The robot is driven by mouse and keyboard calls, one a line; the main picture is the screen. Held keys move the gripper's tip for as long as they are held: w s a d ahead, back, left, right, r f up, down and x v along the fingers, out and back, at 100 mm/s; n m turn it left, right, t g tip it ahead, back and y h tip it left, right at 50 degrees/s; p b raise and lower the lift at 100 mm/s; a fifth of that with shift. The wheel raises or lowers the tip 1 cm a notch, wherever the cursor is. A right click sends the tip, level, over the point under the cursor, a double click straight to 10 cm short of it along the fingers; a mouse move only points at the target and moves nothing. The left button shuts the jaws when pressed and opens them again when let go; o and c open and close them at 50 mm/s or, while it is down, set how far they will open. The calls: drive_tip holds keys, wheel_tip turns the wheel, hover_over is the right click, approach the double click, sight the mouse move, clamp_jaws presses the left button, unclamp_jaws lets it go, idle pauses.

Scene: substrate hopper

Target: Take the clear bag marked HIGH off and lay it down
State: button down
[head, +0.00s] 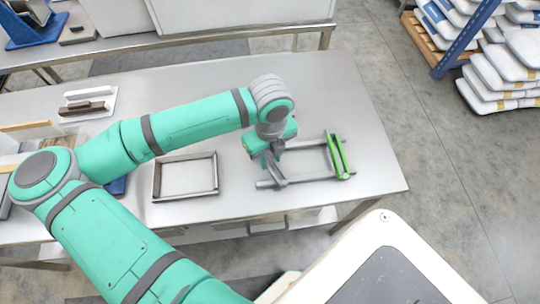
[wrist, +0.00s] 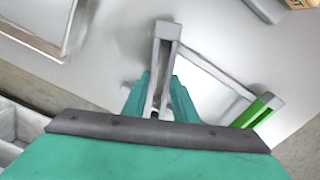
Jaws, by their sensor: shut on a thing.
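I cannot make out a clear bag or the marking HIGH in either view. A grey rail frame (head: 308,179) with a green bar (head: 338,157) along its right side lies on the metal table. My gripper (head: 273,172) is at the frame's left side, shut on its grey bar. In the wrist view, the teal fingers of my gripper (wrist: 158,98) sit on either side of the grey bar (wrist: 163,60). The green bar (wrist: 252,110) shows at the right there, apart from the fingers.
An empty rectangular grey frame (head: 156,181) lies left of my gripper. A white tray (head: 105,98) with a brown block is farther left. The table (head: 370,120) is bare right of the green bar. Stacked white bags (head: 498,75) stand beyond, beside a blue post (head: 462,42).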

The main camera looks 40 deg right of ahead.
drive_tip(key=c, duration=1.4)
unclamp_jaws()
drive_tip(key=shift+o, duration=0.2)
wheel_tip(320, 180, up, 11)
drive_tip(key=shift+f, duration=0.15)
